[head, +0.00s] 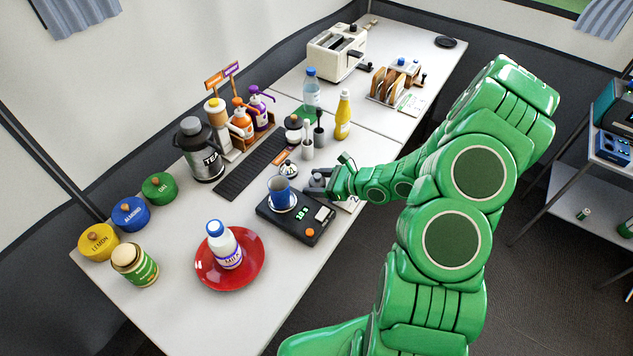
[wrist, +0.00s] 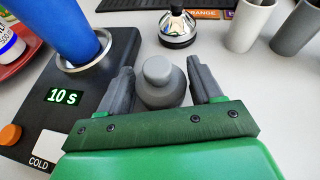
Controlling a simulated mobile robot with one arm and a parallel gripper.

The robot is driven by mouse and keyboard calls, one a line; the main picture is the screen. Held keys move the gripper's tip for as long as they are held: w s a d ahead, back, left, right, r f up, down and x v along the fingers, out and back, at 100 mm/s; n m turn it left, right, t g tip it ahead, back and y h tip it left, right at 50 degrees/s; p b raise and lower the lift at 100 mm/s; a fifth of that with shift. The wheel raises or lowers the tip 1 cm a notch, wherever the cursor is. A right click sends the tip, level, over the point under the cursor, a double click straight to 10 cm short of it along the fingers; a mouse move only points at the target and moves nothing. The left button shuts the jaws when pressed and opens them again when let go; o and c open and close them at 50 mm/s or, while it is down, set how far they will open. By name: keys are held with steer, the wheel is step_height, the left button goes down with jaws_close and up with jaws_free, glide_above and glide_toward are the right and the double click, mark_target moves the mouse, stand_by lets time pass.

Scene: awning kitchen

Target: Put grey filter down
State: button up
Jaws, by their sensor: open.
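The grey filter (head: 317,181) is a small rounded piece with a ball-shaped knob. It appears to stand upright on the white table, just right of the black device. In the wrist view the grey filter (wrist: 160,84) sits between the two dark fingers of my gripper (wrist: 158,70). The fingers are apart, with a visible gap on each side of the knob; its lower part is partly hidden by the gripper's green front. In the head view my gripper (head: 322,187) reaches in from the right at table height.
A black device (head: 310,232) with a "10 s" display holds a blue cup (head: 279,190) close on the left. A small silver-and-black pot (wrist: 178,28) and grey cups (wrist: 298,30) stand behind. A red plate (head: 207,268) with a milk bottle is front left.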

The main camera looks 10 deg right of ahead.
steer(key=shift+r, duration=0.1)
steer(key=shift+s+d+r, duration=0.1)
steer(key=shift+d+r, duration=0.05)
steer(key=shift+r, duration=0.4)
steer(key=v, duration=1.1)
steer(key=shift+s+d+r, duration=0.1)
steer(key=shift+d+r, duration=0.05)
steer(key=shift+d, duration=0.05)
steer(key=s+a+r+n+g+h, duration=0.1)
steer(key=s+a+r+n+g, duration=0.8)
steer(key=s+a+r+n, duration=0.45)
steer(key=s+d+r+n+h, duration=0.3)
steer(key=s+r+n+h, duration=0.2)
steer(key=s, duration=0.3)
steer(key=s+d+r+n+h, duration=0.3)
steer(key=s+r+n+h, duration=0.2)
steer(key=s+r, duration=0.2)
steer(key=shift+s+d, duration=0.15)
steer(key=shift+s, duration=0.5)
